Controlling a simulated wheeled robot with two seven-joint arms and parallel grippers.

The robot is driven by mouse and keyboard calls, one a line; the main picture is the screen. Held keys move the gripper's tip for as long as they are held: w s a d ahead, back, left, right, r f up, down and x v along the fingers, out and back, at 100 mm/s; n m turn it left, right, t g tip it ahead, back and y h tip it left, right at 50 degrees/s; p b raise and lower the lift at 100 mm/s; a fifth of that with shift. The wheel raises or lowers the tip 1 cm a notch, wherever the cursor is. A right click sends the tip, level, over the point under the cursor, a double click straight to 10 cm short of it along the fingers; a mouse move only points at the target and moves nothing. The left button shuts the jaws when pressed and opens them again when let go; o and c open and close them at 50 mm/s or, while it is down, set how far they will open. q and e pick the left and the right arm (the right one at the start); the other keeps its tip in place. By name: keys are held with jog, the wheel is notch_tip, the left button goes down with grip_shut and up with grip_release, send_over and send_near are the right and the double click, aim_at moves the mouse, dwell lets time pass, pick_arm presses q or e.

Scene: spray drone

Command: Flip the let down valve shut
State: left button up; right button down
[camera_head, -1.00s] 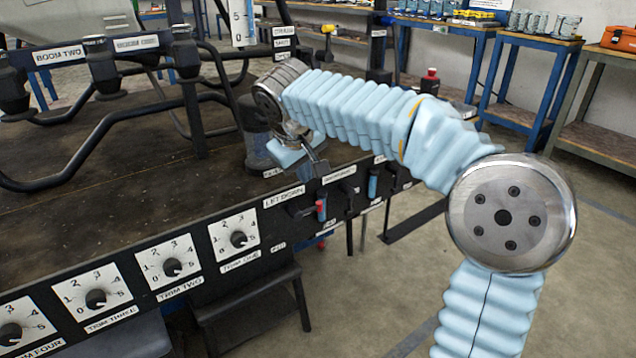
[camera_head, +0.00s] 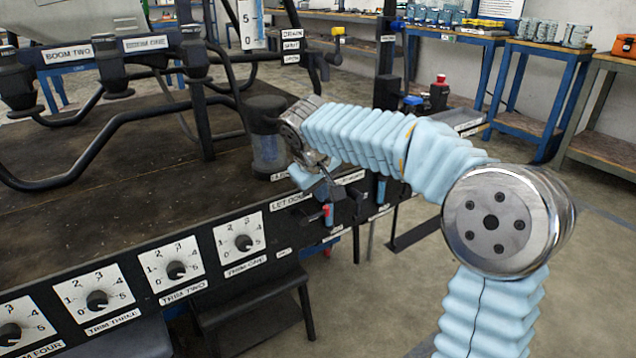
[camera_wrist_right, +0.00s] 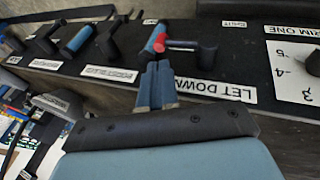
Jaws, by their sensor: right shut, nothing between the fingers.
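The let down valve (camera_head: 328,213) is on the front panel, right of the LET DOWN label (camera_head: 290,199). It has a small handle with red and blue parts. In the right wrist view, the valve (camera_wrist_right: 190,50) shows a black body with a red and blue end, just beyond my fingertips. My right gripper (camera_head: 327,188) is shut and empty, just above the valve's handle. In the wrist view, its fingers (camera_wrist_right: 157,82) are together and point at the red and blue end. I cannot tell whether they touch it. My left gripper is out of view.
Similar blue-ended valves (camera_wrist_right: 77,40) stand in a row along the panel. The TRIM ONE dial (camera_head: 243,243) is on the other side of the label. A clear filter bowl (camera_head: 268,150) stands behind my right wrist.

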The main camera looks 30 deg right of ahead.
aim_at(326, 205)
jog(key=shift+x, duration=0.95)
jog(key=shift+d+r+y+p, duration=0.1)
jog(key=shift+d+y+p, duration=0.05)
jog(key=shift+y+p, duration=0.2)
jog(key=shift+d+f+y+p, duration=0.35)
jog(key=shift+y+p, duration=0.6)
jog(key=shift+p, duration=0.2)
jog(key=shift+d+f+m+y+p, duration=0.1)
jog(key=shift+f+m+y+p, duration=0.25)
jog(key=shift+y+p, duration=0.35)
jog(key=shift+y, duration=0.3)
